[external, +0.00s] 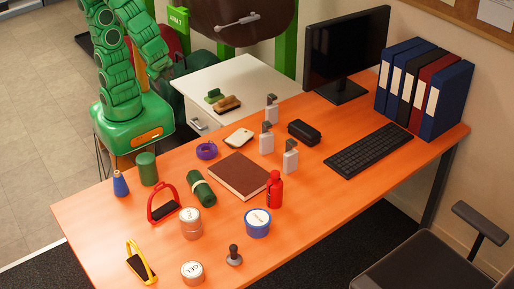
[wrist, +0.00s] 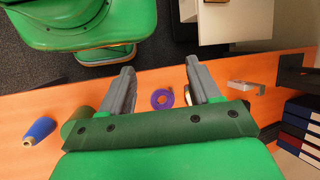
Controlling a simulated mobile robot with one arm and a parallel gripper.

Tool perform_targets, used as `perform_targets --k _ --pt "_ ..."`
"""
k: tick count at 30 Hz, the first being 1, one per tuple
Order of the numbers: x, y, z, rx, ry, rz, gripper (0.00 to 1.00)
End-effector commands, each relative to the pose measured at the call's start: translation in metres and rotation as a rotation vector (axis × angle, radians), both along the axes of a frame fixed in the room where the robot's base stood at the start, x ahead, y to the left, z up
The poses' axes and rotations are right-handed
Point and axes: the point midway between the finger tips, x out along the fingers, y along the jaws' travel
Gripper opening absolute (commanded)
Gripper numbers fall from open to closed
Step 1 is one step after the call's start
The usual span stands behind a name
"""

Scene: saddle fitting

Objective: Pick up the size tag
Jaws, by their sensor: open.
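A small pale flat piece (external: 239,137) lies on the orange desk between the purple ring and the grey-white bottles. It may be the size tag, but no marking is readable and I cannot be sure. In the wrist view a pale piece shows beside my right finger, partly hidden by it. My gripper (wrist: 160,84) is open and empty, its two grey fingers apart above the desk. The purple ring (wrist: 162,99) shows between the fingers, below them on the desk. I cannot make out my gripper in the external view.
Around the piece stand grey-white bottles (external: 266,142), a brown book (external: 240,175), a dark case (external: 304,132) and a green roll (external: 201,190). A blue cone (external: 120,184) and green cylinder (external: 147,168) stand left. A white cabinet (external: 225,85) adjoins the desk behind.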

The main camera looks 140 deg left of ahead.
Motion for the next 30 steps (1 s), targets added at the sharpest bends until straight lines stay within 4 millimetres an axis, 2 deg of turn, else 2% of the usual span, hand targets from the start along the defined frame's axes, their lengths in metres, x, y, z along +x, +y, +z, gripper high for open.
perform_targets --k 3,12,23,30 --pt "0.000 0.028 -0.005 0.084 0.067 0.008 0.62" --pt "0.001 0.094 -0.007 0.284 0.228 -0.008 0.62" --pt "0.008 0.163 -0.005 0.486 0.430 -0.088 0.62" --pt "0.020 0.203 -0.006 0.594 0.560 -0.178 0.62"
